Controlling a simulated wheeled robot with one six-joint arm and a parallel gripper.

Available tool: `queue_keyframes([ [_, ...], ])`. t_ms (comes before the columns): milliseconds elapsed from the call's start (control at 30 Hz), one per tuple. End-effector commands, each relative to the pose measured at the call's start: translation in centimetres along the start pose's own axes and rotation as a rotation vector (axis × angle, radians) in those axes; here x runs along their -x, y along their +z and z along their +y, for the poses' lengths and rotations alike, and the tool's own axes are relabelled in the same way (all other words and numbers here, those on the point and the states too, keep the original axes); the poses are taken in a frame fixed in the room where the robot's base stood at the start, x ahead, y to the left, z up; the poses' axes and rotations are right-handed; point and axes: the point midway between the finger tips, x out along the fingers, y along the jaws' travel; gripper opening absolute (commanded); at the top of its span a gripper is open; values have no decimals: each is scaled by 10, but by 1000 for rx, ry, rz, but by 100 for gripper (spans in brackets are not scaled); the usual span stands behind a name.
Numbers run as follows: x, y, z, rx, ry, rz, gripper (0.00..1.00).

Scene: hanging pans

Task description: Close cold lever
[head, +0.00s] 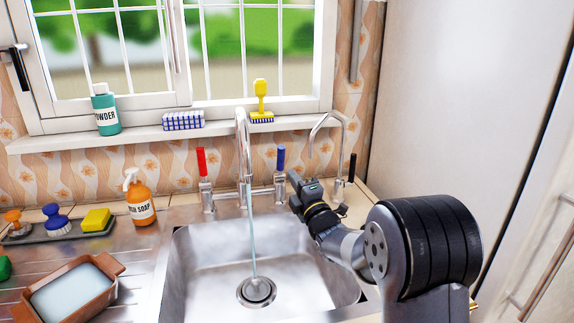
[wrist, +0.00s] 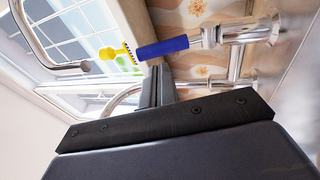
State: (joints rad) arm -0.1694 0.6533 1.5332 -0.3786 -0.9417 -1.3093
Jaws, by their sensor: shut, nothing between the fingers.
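The cold lever (head: 281,158) has a blue grip and stands upright on its chrome base, right of the tall faucet (head: 242,150). A thin stream of water (head: 250,230) runs from the faucet into the sink. My gripper (head: 294,181) is shut and empty, close to the right of the cold lever. In the wrist view the blue lever (wrist: 166,47) lies across the picture just past the tips of my gripper (wrist: 158,72). I cannot tell whether they touch. The red lever (head: 202,162) stands upright left of the faucet.
A smaller chrome tap (head: 325,121) with a black lever (head: 352,166) stands behind my arm. The steel sink basin (head: 200,270) is empty below. A soap bottle (head: 140,200) and a brown tub (head: 118,268) are at the left. The window sill (head: 220,122) runs behind.

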Motion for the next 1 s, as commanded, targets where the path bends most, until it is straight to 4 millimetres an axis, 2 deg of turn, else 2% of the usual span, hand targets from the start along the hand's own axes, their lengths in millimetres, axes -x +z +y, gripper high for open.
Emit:
queue_keyframes([
  [33, -10, 0, 1, 0, 0, 1, 0],
  [200, -34, 0, 1, 0, 0, 0, 0],
  [400, -50, 0, 0, -1, 0, -1, 0],
  [1000, -58, 1, 5, -9, -41, 1, 0],
])
